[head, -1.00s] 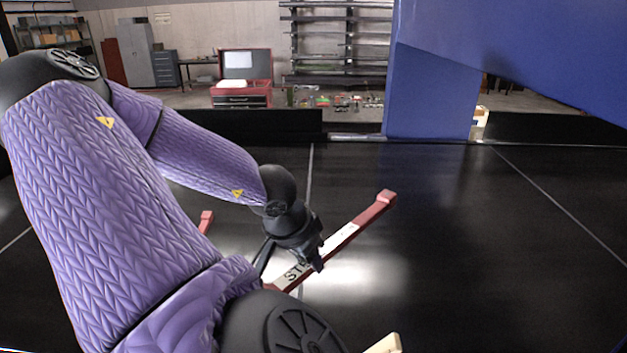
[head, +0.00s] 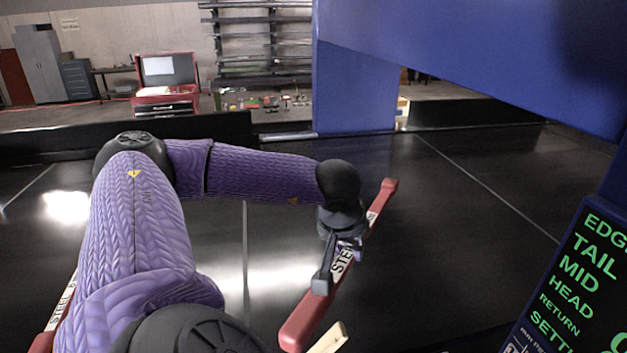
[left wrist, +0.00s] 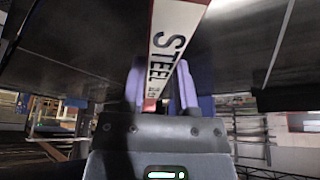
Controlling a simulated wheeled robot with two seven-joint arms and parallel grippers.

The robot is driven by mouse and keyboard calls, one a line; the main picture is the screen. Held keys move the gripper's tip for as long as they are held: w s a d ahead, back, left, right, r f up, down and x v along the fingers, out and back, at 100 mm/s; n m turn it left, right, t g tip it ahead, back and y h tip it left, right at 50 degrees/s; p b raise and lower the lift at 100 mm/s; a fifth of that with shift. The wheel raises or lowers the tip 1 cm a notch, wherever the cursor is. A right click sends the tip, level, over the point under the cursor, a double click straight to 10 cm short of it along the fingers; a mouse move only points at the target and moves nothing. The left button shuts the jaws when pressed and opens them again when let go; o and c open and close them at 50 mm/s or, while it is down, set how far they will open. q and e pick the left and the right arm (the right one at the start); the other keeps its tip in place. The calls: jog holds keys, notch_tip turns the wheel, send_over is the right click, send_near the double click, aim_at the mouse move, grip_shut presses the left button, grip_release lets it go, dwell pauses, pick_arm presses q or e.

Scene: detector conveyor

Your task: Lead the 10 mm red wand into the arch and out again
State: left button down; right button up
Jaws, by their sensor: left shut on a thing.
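A red wand (head: 303,322) with a white label reading STEEL is in the grip of my left gripper (head: 338,265), which is shut on it near the label. The wand slants from the near middle up to its far tip just right of my wrist. The wrist view shows the white label (left wrist: 172,48) between the fingers (left wrist: 160,92); its small print is too blurred to read a size. The blue arch has a far post (head: 355,95) and a beam (head: 470,45) at upper right. The wand's far tip appears in front of that post, apart from it. My right gripper is out of view.
A second wand with a STEEL label (head: 62,302) lies at left, mostly hidden behind my arm. A display panel (head: 575,285) with green words stands at right. A pale wooden piece (head: 328,340) shows at the bottom. The dark belt (head: 455,230) is clear under the beam.

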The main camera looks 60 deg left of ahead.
pick_arm(q)
jog(key=w+d, duration=0.3)
jog(key=w, duration=0.8)
jog(key=w+d, duration=0.3)
jog(key=w, duration=0.8)
jog(key=s+a, duration=0.3)
jog(key=s, duration=1)
jog(key=s+a, duration=0.4)
jog(key=s, duration=0.8)
jog(key=s+a, duration=0.3)
jog(key=s, duration=1)
jog(key=shift+s+a, duration=0.35)
jog(key=shift+a, duration=0.05)
